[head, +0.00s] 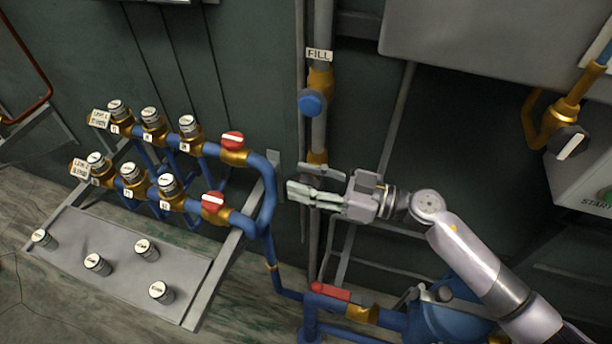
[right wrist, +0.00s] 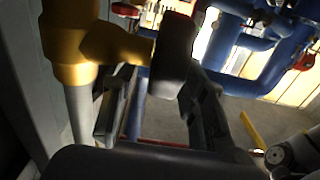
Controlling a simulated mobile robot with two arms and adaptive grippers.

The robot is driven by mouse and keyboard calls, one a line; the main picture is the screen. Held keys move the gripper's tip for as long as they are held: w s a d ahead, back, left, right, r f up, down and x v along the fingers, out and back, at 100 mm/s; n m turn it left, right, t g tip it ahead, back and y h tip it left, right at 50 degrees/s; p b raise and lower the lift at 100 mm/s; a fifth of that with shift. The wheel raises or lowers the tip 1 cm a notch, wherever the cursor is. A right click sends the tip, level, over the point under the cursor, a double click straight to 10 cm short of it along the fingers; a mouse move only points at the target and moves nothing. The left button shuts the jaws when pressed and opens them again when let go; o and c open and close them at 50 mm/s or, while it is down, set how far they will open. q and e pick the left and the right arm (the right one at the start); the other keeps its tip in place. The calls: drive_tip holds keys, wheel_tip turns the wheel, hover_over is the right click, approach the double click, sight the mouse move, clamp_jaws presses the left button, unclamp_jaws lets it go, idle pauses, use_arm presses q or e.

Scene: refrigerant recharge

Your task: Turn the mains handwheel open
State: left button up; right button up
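My right gripper (head: 298,180) is in front of the grey vertical pipe, with its fingers spread and a gap between them. Just above it a brass fitting (head: 318,157) shows on that pipe. In the right wrist view a brass valve body (right wrist: 75,42) has a side branch ending in a dark round handwheel (right wrist: 175,55) with a reddish edge. This wheel is at the fingertips (right wrist: 160,95), close to the right-hand finger; I cannot tell whether they touch. No label names it as the mains handwheel. My left gripper is not in view.
A blue knob (head: 312,103) sits below the FILL label (head: 319,55), higher on the pipe. A red lever (head: 330,291) is below, and a grey box (head: 480,40) overhangs at upper right.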

drive_tip(key=shift+c, duration=0.4)
clamp_jaws()
